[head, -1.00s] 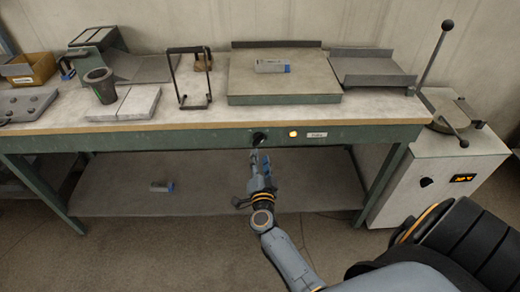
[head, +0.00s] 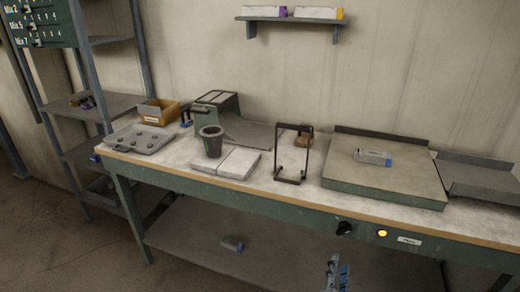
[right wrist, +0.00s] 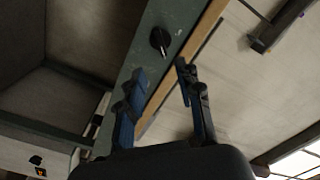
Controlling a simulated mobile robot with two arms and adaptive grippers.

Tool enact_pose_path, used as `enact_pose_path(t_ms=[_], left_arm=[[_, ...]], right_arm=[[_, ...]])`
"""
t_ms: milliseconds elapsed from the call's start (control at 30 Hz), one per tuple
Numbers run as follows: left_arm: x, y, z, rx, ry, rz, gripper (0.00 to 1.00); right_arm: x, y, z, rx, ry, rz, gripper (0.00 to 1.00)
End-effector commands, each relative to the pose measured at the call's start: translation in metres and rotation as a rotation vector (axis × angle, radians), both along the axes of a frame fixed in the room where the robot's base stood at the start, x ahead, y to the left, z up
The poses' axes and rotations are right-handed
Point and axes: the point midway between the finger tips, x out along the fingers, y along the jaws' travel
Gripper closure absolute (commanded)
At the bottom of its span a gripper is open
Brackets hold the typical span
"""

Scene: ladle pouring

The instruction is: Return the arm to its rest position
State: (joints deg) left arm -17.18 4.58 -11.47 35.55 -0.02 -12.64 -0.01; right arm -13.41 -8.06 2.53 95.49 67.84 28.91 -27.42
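My right gripper (head: 337,272) shows at the bottom edge of the head view, in front of the bench's front panel and below the black knob (head: 345,229). In the right wrist view its two blue-black fingers (right wrist: 163,80) stand apart with nothing between them. The knob (right wrist: 159,40) is beyond the fingertips there, apart from them. Most of my right arm is outside the head view. My left gripper is in no view.
The workbench (head: 300,214) carries a dark cup (head: 211,141), a black frame (head: 304,160) and a raised plate (head: 400,178) with a small grey-blue block (head: 373,157). Another block (head: 232,244) lies on the lower shelf. A shelf rack (head: 104,60) stands at left.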

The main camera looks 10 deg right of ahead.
Motion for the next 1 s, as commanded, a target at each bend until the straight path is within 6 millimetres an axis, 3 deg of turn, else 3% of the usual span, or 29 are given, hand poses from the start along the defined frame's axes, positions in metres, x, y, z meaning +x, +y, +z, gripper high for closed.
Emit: enact_pose_path(t_ms=[67, 167, 267, 367, 500, 567, 700, 800, 900, 1000], left_arm=[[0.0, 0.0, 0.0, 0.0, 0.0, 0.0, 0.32], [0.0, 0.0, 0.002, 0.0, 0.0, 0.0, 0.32], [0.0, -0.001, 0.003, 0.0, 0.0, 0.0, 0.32], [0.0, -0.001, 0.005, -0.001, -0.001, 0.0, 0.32], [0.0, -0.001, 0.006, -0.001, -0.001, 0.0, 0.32], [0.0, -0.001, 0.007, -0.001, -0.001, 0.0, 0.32], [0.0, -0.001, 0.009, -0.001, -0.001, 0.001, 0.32], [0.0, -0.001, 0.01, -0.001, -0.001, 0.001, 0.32], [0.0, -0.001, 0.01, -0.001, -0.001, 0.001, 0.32], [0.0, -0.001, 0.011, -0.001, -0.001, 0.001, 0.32]], right_arm=[[0.001, 0.008, -0.013, -0.019, 0.032, 0.036, 0.65], [0.0, 0.031, -0.052, -0.072, 0.126, 0.138, 0.65], [-0.011, 0.063, -0.112, -0.142, 0.273, 0.293, 0.65], [-0.039, 0.092, -0.179, -0.203, 0.44, 0.455, 0.65], [-0.098, 0.119, -0.265, -0.267, 0.68, 0.657, 0.65], [-0.13, 0.125, -0.298, -0.291, 0.784, 0.736, 0.65], [-0.215, 0.125, -0.364, -0.339, 1.034, 0.9, 0.65], [-0.28, 0.115, -0.398, -0.372, 1.211, 1.0, 0.65], [-0.338, 0.1, -0.42, -0.398, 1.364, 1.076, 0.65], [-0.38, 0.086, -0.432, -0.42, 1.477, 1.126, 0.65]])
